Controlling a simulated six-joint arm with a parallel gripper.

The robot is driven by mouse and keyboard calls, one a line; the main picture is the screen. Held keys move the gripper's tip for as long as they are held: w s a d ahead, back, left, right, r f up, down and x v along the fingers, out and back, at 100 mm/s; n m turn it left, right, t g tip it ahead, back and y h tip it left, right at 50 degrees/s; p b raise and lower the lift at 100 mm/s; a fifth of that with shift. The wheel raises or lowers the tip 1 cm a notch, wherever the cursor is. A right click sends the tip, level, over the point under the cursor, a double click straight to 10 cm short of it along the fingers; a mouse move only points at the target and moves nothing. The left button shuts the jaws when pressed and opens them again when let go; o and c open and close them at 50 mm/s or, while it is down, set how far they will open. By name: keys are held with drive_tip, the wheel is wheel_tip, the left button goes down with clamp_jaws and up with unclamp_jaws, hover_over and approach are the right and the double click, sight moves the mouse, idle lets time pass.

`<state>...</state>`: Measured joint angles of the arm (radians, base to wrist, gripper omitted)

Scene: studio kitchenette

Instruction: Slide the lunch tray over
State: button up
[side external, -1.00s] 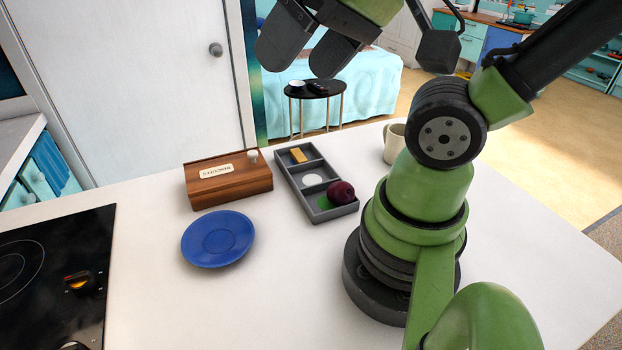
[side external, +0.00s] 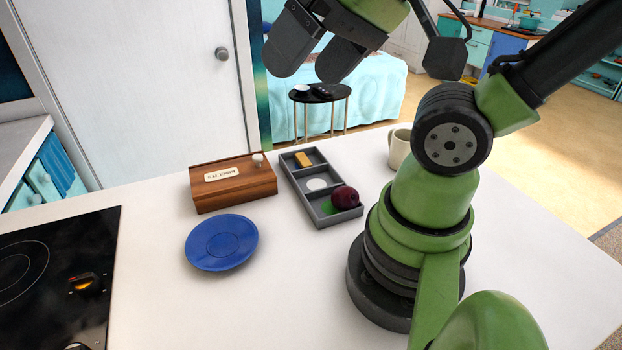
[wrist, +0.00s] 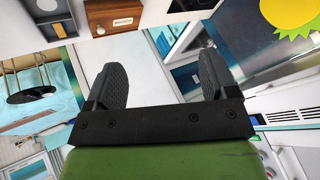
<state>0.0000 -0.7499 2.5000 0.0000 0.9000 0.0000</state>
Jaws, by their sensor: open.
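The lunch tray (side external: 298,191) is grey with three compartments and lies on the white counter right of the wooden box. Its far compartment holds a yellow block (side external: 303,159), the middle one a white round item (side external: 316,184), and the near one a dark red round fruit (side external: 345,197) beside something green (side external: 328,208). My gripper (side external: 313,62) is high above the counter, open and empty, well clear of the tray.
A wooden box (side external: 233,185) with a label and a pale knob stands left of the tray. A blue plate (side external: 221,243) lies in front of the box. A cream mug (side external: 398,149) stands right of the tray. A black cooktop (side external: 95,240) is at left. The front middle counter is clear.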

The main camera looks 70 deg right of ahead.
drive_tip(key=shift+c, duration=0.2)
drive_tip(key=c, duration=0.4)
drive_tip(key=shift+w+d, duration=0.1)
drive_tip(key=shift+w, duration=0.15)
drive_tip(key=c, duration=0.3)
drive_tip(key=w+d+f, duration=0.1)
drive_tip(key=w+d+f+m+g+h, duration=0.1)
drive_tip(key=w, duration=0.1)
drive_tip(key=w+d+f+g, duration=0.1)
drive_tip(key=w, duration=0.1)
drive_tip(key=shift+d+m+h, duration=0.3)
drive_tip(key=shift+d+m, duration=0.1)
drive_tip(key=shift+c, duration=0.4)
drive_tip(key=m+g, duration=0.3)
drive_tip(key=g, duration=0.2)
approach(317, 182)
drive_tip(key=w+a+r, duration=0.2)
drive_tip(key=w+a, duration=0.1)
drive_tip(key=a, duration=0.2)
drive_tip(key=shift+s+r, duration=0.15)
drive_tip(key=shift+s, duration=0.05)
wheel_tip(317, 182, down, 10)
drive_tip(key=shift+a+r, duration=0.1)
